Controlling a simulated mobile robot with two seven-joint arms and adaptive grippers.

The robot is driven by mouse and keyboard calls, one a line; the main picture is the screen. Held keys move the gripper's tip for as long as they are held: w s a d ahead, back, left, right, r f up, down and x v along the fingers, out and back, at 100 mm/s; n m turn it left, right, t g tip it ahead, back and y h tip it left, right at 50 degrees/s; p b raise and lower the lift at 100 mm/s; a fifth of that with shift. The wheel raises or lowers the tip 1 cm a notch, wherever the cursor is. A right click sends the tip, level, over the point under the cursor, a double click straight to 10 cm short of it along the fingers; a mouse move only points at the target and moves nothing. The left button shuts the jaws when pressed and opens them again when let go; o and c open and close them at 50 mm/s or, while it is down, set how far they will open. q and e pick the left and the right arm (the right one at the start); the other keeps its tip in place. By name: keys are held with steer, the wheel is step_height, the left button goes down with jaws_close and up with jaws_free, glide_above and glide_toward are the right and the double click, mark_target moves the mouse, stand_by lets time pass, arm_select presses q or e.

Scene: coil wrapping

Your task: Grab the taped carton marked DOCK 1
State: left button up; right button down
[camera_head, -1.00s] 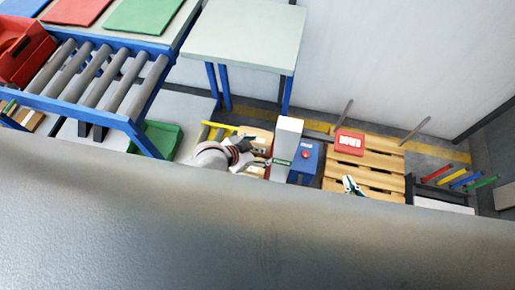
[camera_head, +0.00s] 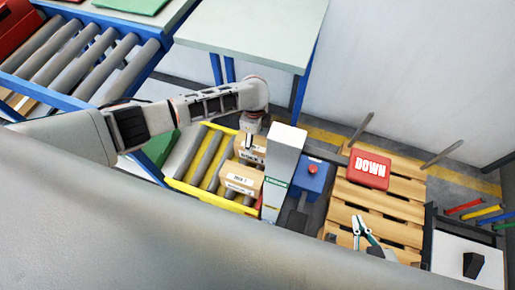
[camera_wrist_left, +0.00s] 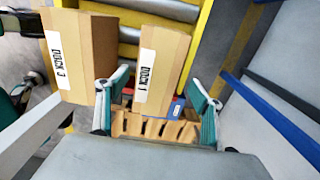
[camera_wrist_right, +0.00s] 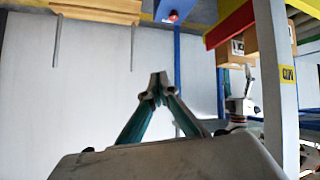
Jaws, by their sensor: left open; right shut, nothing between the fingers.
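The DOCK 1 carton (camera_wrist_left: 158,72) is a brown box with a white label, in the middle of the left wrist view. My left gripper (camera_wrist_left: 158,88) is open, one finger on each side of that carton in the picture, with gaps beside it. In the head view my left gripper (camera_head: 249,138) points down over the rear carton (camera_head: 256,151), partly hiding it. The DOCK 3 carton (camera_wrist_left: 88,58) stands beside it on the left, and in the head view it is the nearer box (camera_head: 241,179). My right gripper (camera_wrist_right: 158,80) is shut and empty, away from the cartons.
The cartons sit on a roller conveyor with a yellow frame (camera_head: 208,195). A white post (camera_head: 283,165) stands close on their right, with a blue box with a red button (camera_head: 313,170) beyond. A wooden pallet (camera_head: 398,205) holds a red DOWN block (camera_head: 370,168). Blue-framed rollers lie left.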

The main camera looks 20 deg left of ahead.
mark_target(255, 142)
arm_select(q)
steer(key=shift+s+f, duration=0.2)
steer(key=shift+f, duration=0.65)
steer(key=shift+f+b, duration=0.5)
steer(key=shift+f, duration=0.45)
steer(key=f, duration=0.1)
steer(key=f+b, duration=0.1)
steer(key=shift+s+d+f+b, duration=0.15)
steer(key=shift+s+f+b, duration=0.15)
steer(key=shift+f, duration=0.1)
steer(key=shift+w+f+b, duration=0.3)
steer(key=shift+f, duration=0.25)
steer(key=shift+r, duration=0.1)
steer(key=c, duration=1.7)
arm_select(e)
steer(key=shift+a+f, duration=0.25)
steer(key=shift+a, duration=0.35)
